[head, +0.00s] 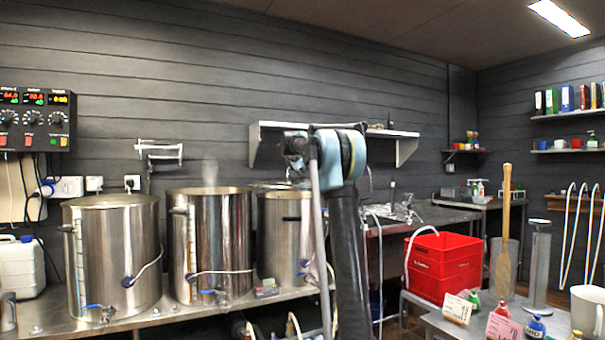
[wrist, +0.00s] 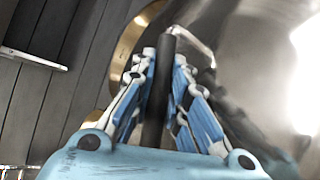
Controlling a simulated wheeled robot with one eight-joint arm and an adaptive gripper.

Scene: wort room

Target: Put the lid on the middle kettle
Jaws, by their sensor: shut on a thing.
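Three steel kettles stand in a row on the bench in the head view. The middle kettle (head: 212,245) has an open top with steam rising. The left kettle (head: 112,260) is beside it; whether its top is covered is unclear. The right kettle (head: 285,240) is partly hidden by my arm. In the wrist view my gripper (wrist: 166,75) is shut on a dark bar handle. The handle appears to belong to the shiny steel lid (wrist: 275,55), which reflects the fingers. In the head view a thin grey edge of the lid (head: 268,185) shows near the right kettle's rim.
A wall shelf (head: 265,145) is behind my arm. A red crate (head: 445,265) stands right of it, with a wooden paddle (head: 503,235) beyond. A control box (head: 37,120) hangs at left. A curved golden rim (wrist: 125,50) shows in the wrist view.

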